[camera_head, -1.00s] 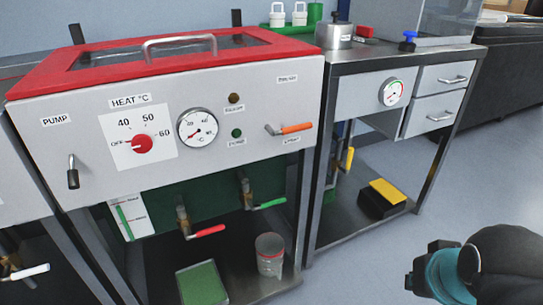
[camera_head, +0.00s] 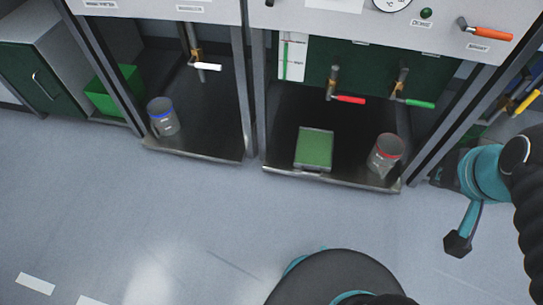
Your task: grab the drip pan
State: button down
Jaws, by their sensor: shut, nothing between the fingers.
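The drip pan (camera_head: 314,149) appears to be the shallow green tray with a pale rim on the dark lower shelf, below the red and green valve handles. It lies flat near the shelf's front edge, with nothing on it. My gripper (camera_head: 446,170) is the dark end beside the teal wrist at the right, partly hidden and small. It is shut and empty. It is well to the right of the pan and apart from it in the picture.
Valves with a red handle (camera_head: 349,99) and a green handle (camera_head: 418,103) hang above. Bench legs flank the shelf. The floor in front is clear.

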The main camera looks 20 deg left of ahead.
aim_at(314, 147)
jog(key=z, duration=0.6)
jog(key=k, duration=1)
jog(key=u, duration=0.9)
jog(key=i, duration=0.5)
jog(key=u, duration=0.05)
